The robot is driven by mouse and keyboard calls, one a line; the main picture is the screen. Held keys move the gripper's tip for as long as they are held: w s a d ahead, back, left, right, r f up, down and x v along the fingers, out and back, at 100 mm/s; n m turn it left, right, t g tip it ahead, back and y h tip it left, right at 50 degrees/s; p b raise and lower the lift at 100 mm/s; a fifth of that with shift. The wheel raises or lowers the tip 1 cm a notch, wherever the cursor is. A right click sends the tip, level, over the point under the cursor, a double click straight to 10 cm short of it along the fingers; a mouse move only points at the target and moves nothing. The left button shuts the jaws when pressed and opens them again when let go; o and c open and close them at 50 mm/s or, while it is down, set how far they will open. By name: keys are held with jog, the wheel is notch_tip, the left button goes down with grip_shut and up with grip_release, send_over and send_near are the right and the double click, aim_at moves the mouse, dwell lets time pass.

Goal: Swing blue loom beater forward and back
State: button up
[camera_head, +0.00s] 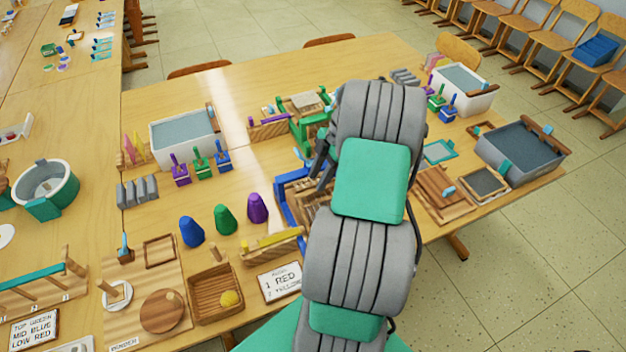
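A blue-framed loom (281,203) with wooden parts stands near the middle of the table, partly covered by my arm. I cannot make out its beater clearly; part of the loom is hidden behind my arm. My arm reaches up over the right side of the loom. Part of my dark gripper (319,168) shows at the left edge of the arm, over or close to the loom's far part. Its fingertips are small and partly hidden, so I cannot tell whether it is open or shut, or whether it touches the loom.
A green loom (301,134) stands behind. Blue (191,233), green (224,220) and purple (257,208) cones stand to the left. A yellow-topped wooden rack (273,243) and a "1 RED" card (281,283) are in front.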

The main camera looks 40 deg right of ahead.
aim_at(313, 190)
jog(key=x, duration=0.3)
jog(key=shift+a+f, duration=0.1)
jog(key=shift+f, duration=0.05)
jog(key=shift+c, duration=0.3)
grip_shut()
dwell(0.9)
